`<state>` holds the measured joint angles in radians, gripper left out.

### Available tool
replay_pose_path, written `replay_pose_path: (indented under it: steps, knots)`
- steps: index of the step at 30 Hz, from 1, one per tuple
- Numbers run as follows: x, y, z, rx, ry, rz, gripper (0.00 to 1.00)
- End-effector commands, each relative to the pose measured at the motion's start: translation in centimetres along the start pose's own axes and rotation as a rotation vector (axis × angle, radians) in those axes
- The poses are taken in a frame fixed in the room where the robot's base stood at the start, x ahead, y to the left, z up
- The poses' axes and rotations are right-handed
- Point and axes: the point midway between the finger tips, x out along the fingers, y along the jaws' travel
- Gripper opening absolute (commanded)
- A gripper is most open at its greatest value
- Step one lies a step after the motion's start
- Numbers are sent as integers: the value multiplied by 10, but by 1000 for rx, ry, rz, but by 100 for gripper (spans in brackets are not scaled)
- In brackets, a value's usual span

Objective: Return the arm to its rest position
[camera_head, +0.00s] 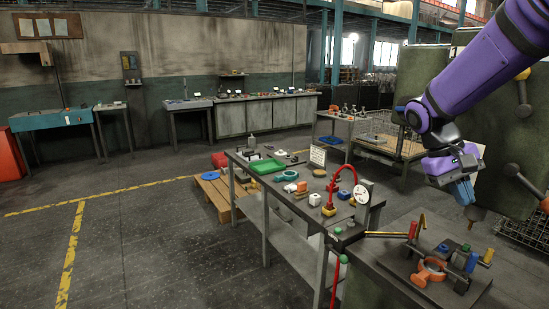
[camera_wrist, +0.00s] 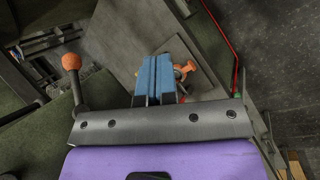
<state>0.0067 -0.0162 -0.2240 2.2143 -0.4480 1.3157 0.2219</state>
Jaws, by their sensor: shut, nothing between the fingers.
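My arm is purple and reaches in from the upper right of the head view. My gripper (camera_head: 462,192) hangs with its blue fingers down, above the right part of the machine table and in front of the green machine. In the wrist view, the blue fingers of my gripper (camera_wrist: 158,76) lie together with nothing between them. Below them is an orange clamp-like part (camera_wrist: 184,70), partly hidden by the fingers. In the head view this orange casting (camera_head: 430,271) sits on a dark fixture on the machine table (camera_head: 375,262).
The green machine (camera_head: 420,75) stands close behind my gripper, with ball-ended levers (camera_head: 513,169). The floor (camera_head: 150,230) further left is open.

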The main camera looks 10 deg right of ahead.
Motion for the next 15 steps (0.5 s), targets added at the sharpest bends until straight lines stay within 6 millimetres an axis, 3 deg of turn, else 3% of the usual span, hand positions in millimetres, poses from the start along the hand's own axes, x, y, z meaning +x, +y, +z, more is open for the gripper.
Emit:
replay_pose_path:
  steps: [15]
  knots:
    - [-45, -57, 104, -103, 496, -319, 0]
